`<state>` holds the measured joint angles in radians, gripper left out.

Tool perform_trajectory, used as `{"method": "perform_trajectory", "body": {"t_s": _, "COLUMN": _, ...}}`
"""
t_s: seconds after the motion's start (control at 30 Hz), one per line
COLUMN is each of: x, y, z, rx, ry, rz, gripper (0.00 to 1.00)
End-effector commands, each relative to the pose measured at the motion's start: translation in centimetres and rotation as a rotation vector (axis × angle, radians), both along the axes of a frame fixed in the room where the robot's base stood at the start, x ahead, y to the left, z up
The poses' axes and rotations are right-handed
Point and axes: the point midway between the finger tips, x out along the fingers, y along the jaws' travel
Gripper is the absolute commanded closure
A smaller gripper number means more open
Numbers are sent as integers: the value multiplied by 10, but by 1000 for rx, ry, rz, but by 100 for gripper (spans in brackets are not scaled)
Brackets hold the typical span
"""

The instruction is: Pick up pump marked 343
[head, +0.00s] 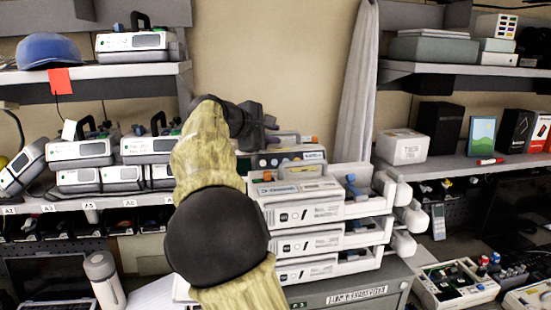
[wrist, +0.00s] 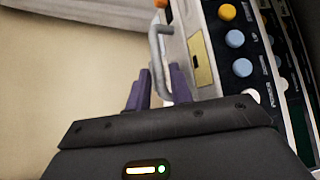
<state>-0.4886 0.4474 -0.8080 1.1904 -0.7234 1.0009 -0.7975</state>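No marking 343 is legible in either view. In the wrist view, a pump (wrist: 200,62) with a yellow button, blue buttons and a grey bar handle (wrist: 160,48) fills the right side. My gripper (wrist: 160,88) has two purple fingers standing apart. The handle's lower end runs down between them, with a gap beside the left finger; contact with the right one is unclear. In the head view, my gripper (head: 270,122) is small and dark above a pump with a dark button panel (head: 290,158), behind the white stack. My arm hides part of this area.
White pumps (head: 300,213) are stacked on a grey cabinet (head: 350,294), with white clamps on their right. More pumps (head: 82,152) crowd the left shelf. A white box (head: 402,147) stands on the right shelf. A grey curtain (head: 356,90) hangs behind. The wall above the stack is clear.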

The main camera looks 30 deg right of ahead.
Motion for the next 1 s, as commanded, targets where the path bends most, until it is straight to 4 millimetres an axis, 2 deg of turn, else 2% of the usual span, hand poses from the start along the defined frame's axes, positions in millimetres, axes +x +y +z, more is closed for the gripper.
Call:
{"method": "perform_trajectory", "body": {"t_s": 0.07, "x": 0, "y": 0, "z": 0, "rx": 0, "ry": 0, "rz": 0, "gripper": 78}}
{"method": "perform_trajectory", "body": {"t_s": 0.2, "x": 0, "y": -1, "z": 0, "rx": 0, "ry": 0, "rz": -2, "gripper": 100}}
{"method": "perform_trajectory", "body": {"t_s": 1.0, "x": 0, "y": 0, "z": -1, "rx": 0, "ry": 4, "rz": -2, "gripper": 100}}
